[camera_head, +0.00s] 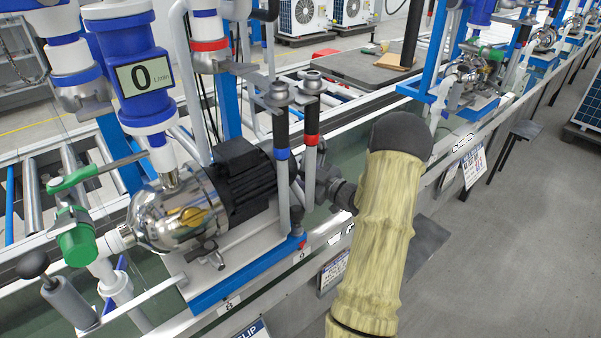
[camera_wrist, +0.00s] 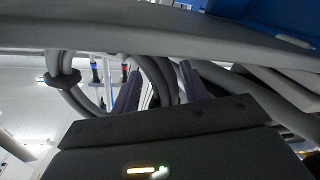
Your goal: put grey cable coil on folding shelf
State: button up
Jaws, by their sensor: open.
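In the wrist view, grey cable loops (camera_wrist: 158,72), likely the grey cable coil, show between and behind the two fingers of my gripper (camera_wrist: 161,82). The jaws are apart. I cannot tell whether the fingers touch the loops. Another grey loop (camera_wrist: 72,95) hangs to the left of the fingers. In the head view my sleeved arm reaches to the pump station, and I cannot make out the coil or the fingertips there. A dark flat plate, likely the folding shelf (camera_head: 428,243), sticks out from the bench side, partly hidden behind my arm.
The pump (camera_head: 245,180) with its blue flow meter (camera_head: 140,70) stands on the bench left of my arm. Upright pipes with black grips (camera_head: 311,125) stand close by. In the wrist view a grey beam (camera_wrist: 150,42) crosses just above the fingers.

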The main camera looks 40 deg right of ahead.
jog(key=v, duration=1.1)
jog(key=shift+s+p, duration=0.3)
jog(key=shift+w, duration=0.1)
dwell(1.2)
